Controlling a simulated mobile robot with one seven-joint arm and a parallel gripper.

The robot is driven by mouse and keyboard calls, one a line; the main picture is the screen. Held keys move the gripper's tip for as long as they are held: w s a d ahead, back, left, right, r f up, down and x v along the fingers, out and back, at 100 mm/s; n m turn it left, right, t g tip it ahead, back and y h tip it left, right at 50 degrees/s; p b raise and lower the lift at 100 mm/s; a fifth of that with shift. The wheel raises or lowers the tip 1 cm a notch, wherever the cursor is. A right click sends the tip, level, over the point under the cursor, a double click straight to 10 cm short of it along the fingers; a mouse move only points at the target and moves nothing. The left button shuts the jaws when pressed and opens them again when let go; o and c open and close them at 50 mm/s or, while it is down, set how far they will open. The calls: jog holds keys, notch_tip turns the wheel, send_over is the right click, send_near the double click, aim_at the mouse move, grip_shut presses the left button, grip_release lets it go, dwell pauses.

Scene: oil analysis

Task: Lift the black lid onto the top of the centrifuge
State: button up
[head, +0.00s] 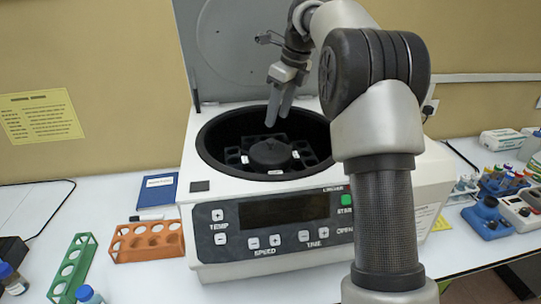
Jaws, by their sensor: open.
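The centrifuge (230,262) is a white box on the table with its grey hinged cover (240,50) raised at the back. Its round black bowl is open at the top. A round black lid (270,155) sits at the middle of the rotor inside the bowl, with dark slots and white labels around it. My gripper (279,112) points down over the rear part of the bowl, above and behind the black lid in the picture. Its two grey fingers are apart with nothing between them. It looks clear of the lid, though the exact height is hard to tell.
An orange rack (147,241), a green rack (72,268) and a blue booklet (158,189) lie left of the centrifuge. Blue racks and small devices (485,218) stand at the right. My arm hides the centrifuge's right part. The raised cover stands close behind my gripper.

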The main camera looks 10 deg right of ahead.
aim_at(271, 141)
jog(key=x, duration=0.9)
jog(key=shift+w+d, duration=0.1)
jog(key=shift+w, duration=0.05)
grip_shut()
